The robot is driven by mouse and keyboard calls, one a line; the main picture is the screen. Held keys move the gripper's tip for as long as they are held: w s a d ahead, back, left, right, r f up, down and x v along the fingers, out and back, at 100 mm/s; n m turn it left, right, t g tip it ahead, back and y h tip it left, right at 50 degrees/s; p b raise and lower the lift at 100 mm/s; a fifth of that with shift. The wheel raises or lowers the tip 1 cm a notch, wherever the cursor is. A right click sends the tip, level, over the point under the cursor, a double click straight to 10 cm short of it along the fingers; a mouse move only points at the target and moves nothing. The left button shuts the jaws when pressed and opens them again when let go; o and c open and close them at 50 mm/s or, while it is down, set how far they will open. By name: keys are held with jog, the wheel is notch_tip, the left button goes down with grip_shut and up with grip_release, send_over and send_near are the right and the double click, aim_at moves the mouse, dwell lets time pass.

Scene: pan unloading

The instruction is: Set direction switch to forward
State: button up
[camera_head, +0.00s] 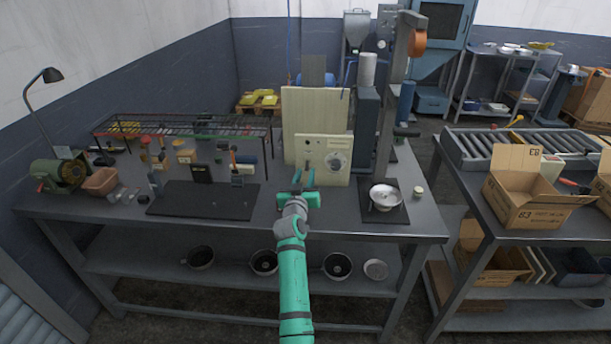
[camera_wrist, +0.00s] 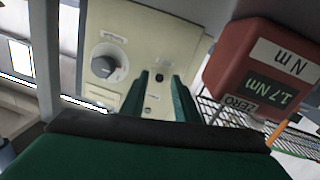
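The cream control panel (camera_head: 312,148) stands upright at the back middle of the bench; its face also fills the upper middle of the wrist view (camera_wrist: 165,45). It has a large round knob (camera_head: 337,160), which also shows in the wrist view (camera_wrist: 107,63). Small dark controls (camera_wrist: 152,98) show between my fingers in the wrist view; which of them is the direction switch, and its setting, I cannot tell. My gripper (camera_head: 304,176) is in front of the panel's lower left part. Its green fingers (camera_wrist: 160,77) are apart with nothing held between them.
A red box (camera_wrist: 262,70) marked "1.7 Nm" is close on the right in the wrist view. A wire rack (camera_head: 185,125) stands to the left. A metal pan (camera_head: 385,197) sits on a dark plate at right. A dark mat (camera_head: 205,205) lies on the bench at left.

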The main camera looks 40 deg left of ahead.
jog(key=shift+w+a, duration=0.1)
jog(key=shift+w, duration=0.15)
grip_shut()
